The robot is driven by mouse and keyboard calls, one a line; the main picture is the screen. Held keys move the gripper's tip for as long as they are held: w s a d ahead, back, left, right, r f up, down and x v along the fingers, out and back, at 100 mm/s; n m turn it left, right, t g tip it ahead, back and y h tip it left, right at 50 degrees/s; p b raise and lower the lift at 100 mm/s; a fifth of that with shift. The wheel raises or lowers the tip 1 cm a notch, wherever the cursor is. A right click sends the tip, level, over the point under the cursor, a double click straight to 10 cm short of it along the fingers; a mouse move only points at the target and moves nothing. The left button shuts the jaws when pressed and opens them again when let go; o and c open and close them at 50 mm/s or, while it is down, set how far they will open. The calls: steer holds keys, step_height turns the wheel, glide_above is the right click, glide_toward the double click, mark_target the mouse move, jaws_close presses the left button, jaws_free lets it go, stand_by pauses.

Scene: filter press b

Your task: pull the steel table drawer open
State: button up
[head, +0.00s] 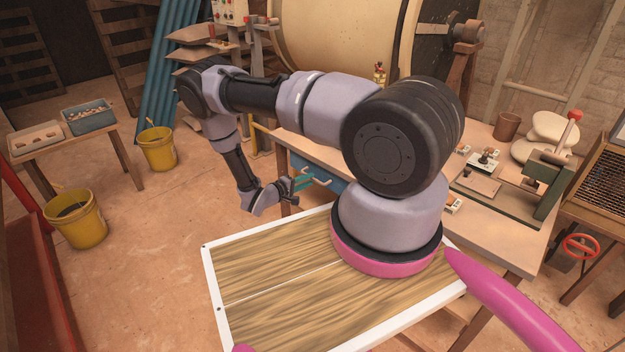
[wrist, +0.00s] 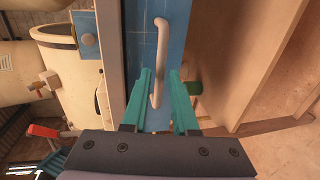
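The steel table's drawer has a blue front (head: 326,187) under the edge of the table top (head: 312,150); it also shows in the wrist view (wrist: 143,50). Its pale bar handle (head: 318,177) runs lengthwise up the wrist picture (wrist: 160,62). My gripper (head: 304,183) is at the drawer front, and its two teal fingers (wrist: 164,85) are apart, one on each side of the handle's lower part in the wrist view. The handle's lower end appears close to the left finger; I cannot tell if they touch. The drawer looks closed.
On the table top stand a brown cup (head: 507,126), a green-based press with a red knob (head: 545,185) and small parts. Yellow buckets (head: 157,148) stand on the floor at left. The floor before the drawer is clear. Wooden panels (wrist: 240,60) lie right of the drawer in the wrist view.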

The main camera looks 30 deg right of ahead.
steer(key=shift+x, duration=1.5)
jaws_close()
stand_by(0.4)
